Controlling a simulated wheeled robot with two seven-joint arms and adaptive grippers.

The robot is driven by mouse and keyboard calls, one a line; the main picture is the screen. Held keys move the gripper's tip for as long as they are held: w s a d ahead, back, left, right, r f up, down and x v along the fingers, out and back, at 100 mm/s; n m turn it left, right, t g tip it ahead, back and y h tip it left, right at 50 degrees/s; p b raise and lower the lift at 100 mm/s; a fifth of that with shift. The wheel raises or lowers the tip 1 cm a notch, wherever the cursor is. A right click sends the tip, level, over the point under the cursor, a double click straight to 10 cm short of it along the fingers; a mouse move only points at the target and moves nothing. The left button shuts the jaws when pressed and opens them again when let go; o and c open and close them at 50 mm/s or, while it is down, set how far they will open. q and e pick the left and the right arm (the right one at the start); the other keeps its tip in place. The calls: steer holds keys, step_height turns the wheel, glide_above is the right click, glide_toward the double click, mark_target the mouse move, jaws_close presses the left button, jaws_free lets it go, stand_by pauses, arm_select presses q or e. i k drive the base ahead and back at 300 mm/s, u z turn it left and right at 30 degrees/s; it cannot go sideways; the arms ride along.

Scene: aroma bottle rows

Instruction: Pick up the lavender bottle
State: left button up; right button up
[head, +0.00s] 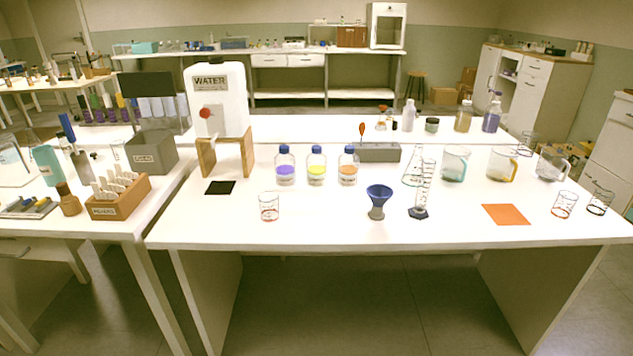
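Three clear bottles with blue caps stand upright in a row at the middle of the white table (330,225). The left one, the lavender bottle (285,168) going by its purple contents, stands apart from its neighbours. The middle bottle (317,168) holds yellow liquid and the right bottle (348,167) holds orange liquid. Their labels are too small to read. Neither of my grippers is in view.
A white water tank (220,100) on a wooden stand is left of the bottles. A grey block (379,152) stands right of them. In front are a beaker (269,206), a blue funnel (379,195) and an orange mat (505,214). The table directly before the bottles is clear.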

mark_target(284, 164)
steer(key=k, duration=0.6)
steer(key=u, duration=0.4)
steer(key=i, duration=1.6)
steer(key=z, duration=0.4)
